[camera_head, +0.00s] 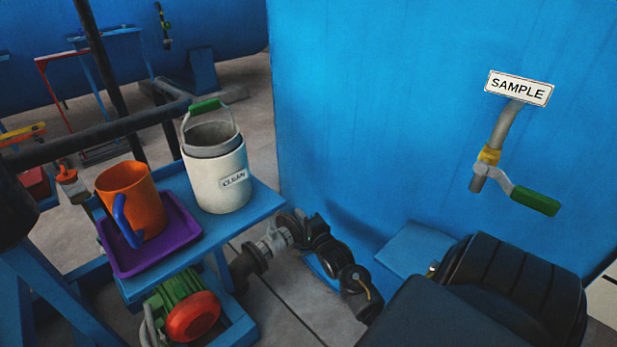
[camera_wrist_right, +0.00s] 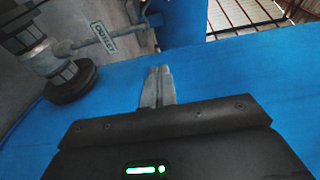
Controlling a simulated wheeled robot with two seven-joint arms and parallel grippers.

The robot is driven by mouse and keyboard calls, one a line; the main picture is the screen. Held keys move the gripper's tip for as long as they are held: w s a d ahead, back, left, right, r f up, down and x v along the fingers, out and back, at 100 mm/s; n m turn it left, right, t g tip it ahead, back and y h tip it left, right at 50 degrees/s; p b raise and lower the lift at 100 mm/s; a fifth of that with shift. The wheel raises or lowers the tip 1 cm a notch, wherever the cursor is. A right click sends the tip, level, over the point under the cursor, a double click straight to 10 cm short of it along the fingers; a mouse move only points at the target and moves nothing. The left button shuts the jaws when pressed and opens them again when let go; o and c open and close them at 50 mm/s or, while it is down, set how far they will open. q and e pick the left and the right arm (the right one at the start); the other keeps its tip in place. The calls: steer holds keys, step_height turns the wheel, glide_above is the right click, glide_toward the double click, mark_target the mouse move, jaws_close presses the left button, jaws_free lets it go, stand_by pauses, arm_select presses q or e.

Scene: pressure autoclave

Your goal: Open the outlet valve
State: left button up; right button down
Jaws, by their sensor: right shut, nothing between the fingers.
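In the right wrist view, my right gripper (camera_wrist_right: 161,75) is shut and empty, its fingers over a blue surface. Ahead and to the left of it is a grey pipe fitting with dark flanges (camera_wrist_right: 70,82). A small tilted sign (camera_wrist_right: 103,38) hangs beside that pipe; its lettering is too small to read surely. No handle of an outlet valve shows clearly. In the head view, my dark right arm fills the lower right, and its fingertips cannot be made out. My left gripper is not in view.
A tap with a green lever (camera_head: 535,200) sits below a SAMPLE sign (camera_head: 518,88) on the blue tank (camera_head: 400,110). Black pipework (camera_head: 330,252) runs low beside it. A blue stand holds a white CLEAN bucket (camera_head: 218,185) and an orange mug (camera_head: 133,195) on a purple tray (camera_head: 185,228).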

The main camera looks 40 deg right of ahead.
steer(key=v, duration=0.7)
steer(key=s+a+f+n+g+y+p, duration=0.1)
steer(key=s+a+f+n+g+p, duration=0.1)
steer(key=f, duration=0.4)
steer(key=s+a+f+n+g+y+p, duration=0.1)
steer(key=s+a+f+n+g+p, duration=0.1)
steer(key=a+f+n, duration=0.2)
steer(key=s+a+f+n+g+y+p, duration=0.1)
steer(key=s+a+f+n+g+p, duration=0.1)
steer(key=f, duration=0.8)
steer(key=shift+s+a+f+n, duration=0.15)
steer(key=shift+s+a+n, duration=0.2)
steer(key=shift+a, duration=0.35)
steer(key=shift+w, duration=0.1)
